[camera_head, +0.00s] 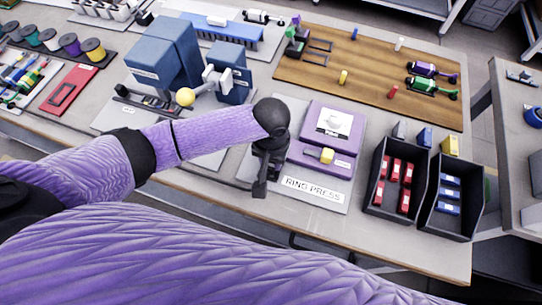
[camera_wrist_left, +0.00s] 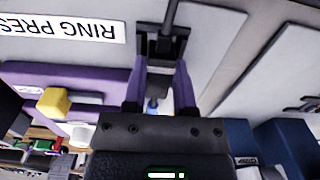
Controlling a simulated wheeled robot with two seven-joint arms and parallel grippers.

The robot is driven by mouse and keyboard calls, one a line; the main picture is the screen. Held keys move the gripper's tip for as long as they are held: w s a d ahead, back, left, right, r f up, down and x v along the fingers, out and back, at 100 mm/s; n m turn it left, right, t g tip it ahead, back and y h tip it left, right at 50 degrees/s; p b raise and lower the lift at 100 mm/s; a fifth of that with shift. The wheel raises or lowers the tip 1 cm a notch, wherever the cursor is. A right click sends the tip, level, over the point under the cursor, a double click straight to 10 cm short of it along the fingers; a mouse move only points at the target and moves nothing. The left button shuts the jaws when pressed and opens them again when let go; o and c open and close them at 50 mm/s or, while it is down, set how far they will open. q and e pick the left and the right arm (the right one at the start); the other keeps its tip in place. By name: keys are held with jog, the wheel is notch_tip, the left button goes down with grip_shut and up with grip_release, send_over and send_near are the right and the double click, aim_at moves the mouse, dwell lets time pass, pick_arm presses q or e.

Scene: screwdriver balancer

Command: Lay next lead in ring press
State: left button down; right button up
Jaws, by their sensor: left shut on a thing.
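The ring press has a purple body (camera_head: 345,140) with a white dial plate (camera_head: 333,122) and a yellow knob (camera_head: 326,156); it stands on a pale base with a RING PRESS label (camera_head: 313,191). My left gripper (camera_head: 265,160) is over the left side of this base, and my dark wrist hides much of it. In the left wrist view the gripper (camera_wrist_left: 160,88) is shut on a small lead (camera_wrist_left: 152,106), of which a blue bit and a pale part show between the fingers. A black fixture (camera_wrist_left: 165,45) is just beyond the fingertips; I cannot tell whether the lead touches it. My right gripper is not in view.
Black bins with red parts (camera_head: 373,198) and blue parts (camera_head: 432,222) stand to the right. A wooden board (camera_head: 370,85) with small coloured parts lies behind. Blue machine blocks (camera_head: 165,52) stand left of the press. Spools (camera_head: 70,44) line the far left.

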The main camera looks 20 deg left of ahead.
pick_arm(q)
jog(key=shift+f, duration=0.15)
jog(key=shift+c, duration=1.7)
grip_release()
notch_tip(320, 180, up, 10)
jog(key=p, duration=0.4)
jog(key=shift+f, duration=0.25)
jog(key=shift+r, duration=0.25)
